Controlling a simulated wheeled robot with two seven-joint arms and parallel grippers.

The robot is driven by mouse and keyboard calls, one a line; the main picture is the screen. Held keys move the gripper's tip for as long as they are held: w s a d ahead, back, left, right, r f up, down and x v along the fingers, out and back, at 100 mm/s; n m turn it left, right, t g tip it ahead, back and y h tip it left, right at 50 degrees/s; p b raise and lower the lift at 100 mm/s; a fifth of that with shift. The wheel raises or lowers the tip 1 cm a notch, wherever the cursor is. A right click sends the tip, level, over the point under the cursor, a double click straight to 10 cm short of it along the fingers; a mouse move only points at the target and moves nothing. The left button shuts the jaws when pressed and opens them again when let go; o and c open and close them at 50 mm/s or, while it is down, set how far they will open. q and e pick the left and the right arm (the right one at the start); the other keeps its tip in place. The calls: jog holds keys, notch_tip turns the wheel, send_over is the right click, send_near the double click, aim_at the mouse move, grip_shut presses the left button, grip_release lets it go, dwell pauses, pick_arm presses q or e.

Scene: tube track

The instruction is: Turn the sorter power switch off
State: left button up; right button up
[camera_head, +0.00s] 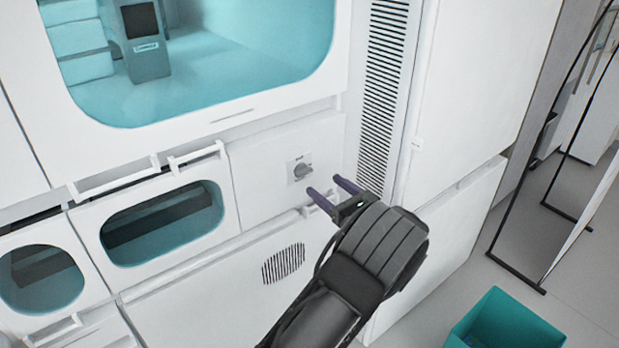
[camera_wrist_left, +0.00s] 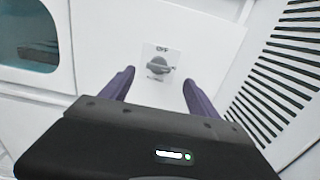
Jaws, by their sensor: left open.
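The sorter power switch (camera_head: 302,171) is a grey rotary knob on a small light plate, set in a white panel of the machine. In the left wrist view the knob (camera_wrist_left: 158,65) lies ahead, between the two fingers, with a label above it that seems to read "OFF". My left gripper (camera_head: 327,191) is open, with its two purple fingers pointing at the panel, just below and right of the knob in the head view. It looks apart from the knob and holds nothing. My right gripper is not in view.
A vented strip (camera_head: 383,85) runs up the machine right of the switch panel. White handles (camera_head: 198,157) stick out left of the switch, above a teal-windowed door. A teal bin (camera_head: 505,322) stands on the floor at lower right.

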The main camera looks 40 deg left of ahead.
aim_at(306, 173)
pick_arm(q)
jog(key=shift+a+f, duration=0.1)
jog(key=p+x, duration=0.1)
jog(key=x, duration=0.6)
jog(key=shift+w+a, duration=0.1)
jog(key=shift+a, duration=0.25)
jog(key=c, duration=1.4)
